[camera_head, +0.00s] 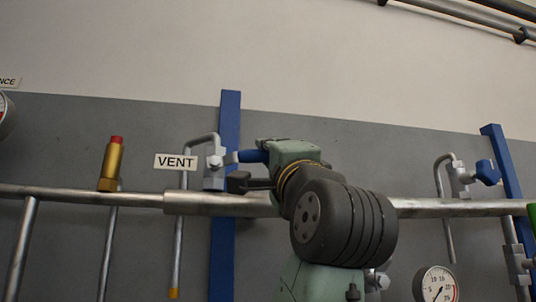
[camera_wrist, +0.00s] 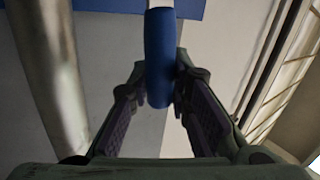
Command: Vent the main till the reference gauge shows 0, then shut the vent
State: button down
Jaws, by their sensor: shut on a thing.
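The vent valve (camera_head: 214,165) sits on the wall right of the VENT sign (camera_head: 176,162), on a blue upright. Its blue lever (camera_head: 252,156) points right, roughly level, into my gripper (camera_head: 243,172). In the wrist view the blue lever (camera_wrist: 159,60) lies between the two fingers of my gripper (camera_wrist: 160,88), which is shut on it. The main (camera_head: 75,193) is the grey pipe running across below. The reference gauge (camera_head: 4,115) is cut off at the left edge under a partly visible sign ending in "NCE". Its needle cannot be read.
A brass fitting with a red cap (camera_head: 112,165) stands on the main at left. Another blue-handled valve (camera_head: 486,172) is on the right upright. A second gauge (camera_head: 437,286) is at lower right, partly cut off. My arm hides the middle of the main.

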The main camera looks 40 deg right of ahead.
jog(key=shift+f+m+g+h+b, duration=0.2)
jog(key=shift+f+m+g+h, duration=0.15)
jog(key=shift+m+h, duration=0.35)
jog(key=shift+f+m+g+h+b, duration=0.2)
jog(key=shift+f+m+h, duration=0.25)
jog(key=shift+m, duration=0.35)
jog(key=shift+d, duration=0.1)
jog(key=c, duration=1.5)
grip_release()
jog(key=shift+o, duration=0.2)
jog(key=v, duration=1.2)
